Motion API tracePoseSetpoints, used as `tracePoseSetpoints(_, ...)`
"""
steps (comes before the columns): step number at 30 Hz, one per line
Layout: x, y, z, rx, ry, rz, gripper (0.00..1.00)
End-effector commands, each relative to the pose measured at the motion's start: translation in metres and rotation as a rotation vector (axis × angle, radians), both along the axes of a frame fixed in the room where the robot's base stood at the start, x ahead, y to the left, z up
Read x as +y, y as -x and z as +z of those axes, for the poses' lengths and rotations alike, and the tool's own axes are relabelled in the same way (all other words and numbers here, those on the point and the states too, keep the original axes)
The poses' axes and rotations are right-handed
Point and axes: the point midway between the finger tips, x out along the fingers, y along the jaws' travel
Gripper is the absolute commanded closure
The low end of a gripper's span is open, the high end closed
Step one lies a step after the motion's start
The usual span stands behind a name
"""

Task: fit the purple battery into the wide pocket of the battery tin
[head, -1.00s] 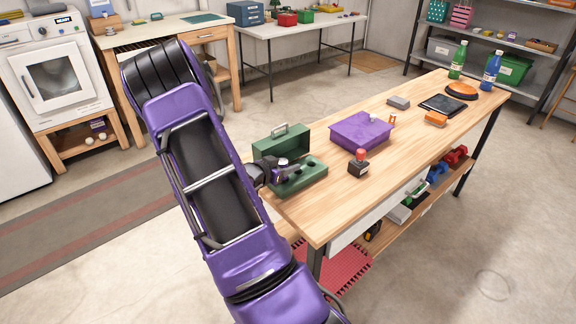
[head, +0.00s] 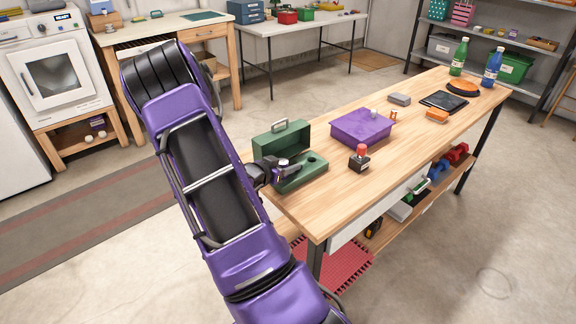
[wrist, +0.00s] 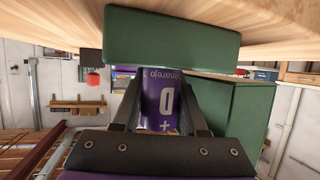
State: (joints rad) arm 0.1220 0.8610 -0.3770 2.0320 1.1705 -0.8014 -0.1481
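The purple battery (wrist: 161,105), marked "D", is between the two fingers of my gripper (wrist: 163,85) in the wrist view, with the fingers against its sides. In the head view, my gripper (head: 280,172) is over the left part of the green battery tin (head: 304,181), and the battery's pale top (head: 283,162) shows there. The tin's lid (head: 283,140) stands open behind. A round pocket (head: 314,158) at the tin's right is empty. In the wrist view, the battery's far end meets the edge of the tin (wrist: 172,38); whether it is inside a pocket is hidden.
On the wooden table (head: 310,222) stand a purple box (head: 361,127) and a dark block with a red knob (head: 360,158) right of the tin. A grey block (head: 399,99), orange block (head: 437,115) and bottles are farther back. The table's near right part is clear.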

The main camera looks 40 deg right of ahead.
Motion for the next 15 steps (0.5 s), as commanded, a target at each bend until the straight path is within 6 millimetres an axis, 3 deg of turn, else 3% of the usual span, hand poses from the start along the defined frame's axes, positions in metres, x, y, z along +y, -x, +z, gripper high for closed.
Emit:
tracePoseSetpoints(1, 0.0007, 0.0001, -0.0011, 0.002, -0.004, 0.001, 0.48)
tracePoseSetpoints(5, 0.0010, -0.0002, -0.0016, 0.002, -0.005, 0.002, 0.25)
tracePoseSetpoints(15, 0.0044, -0.0020, -0.0017, 0.003, -0.008, 0.007, 0.24)
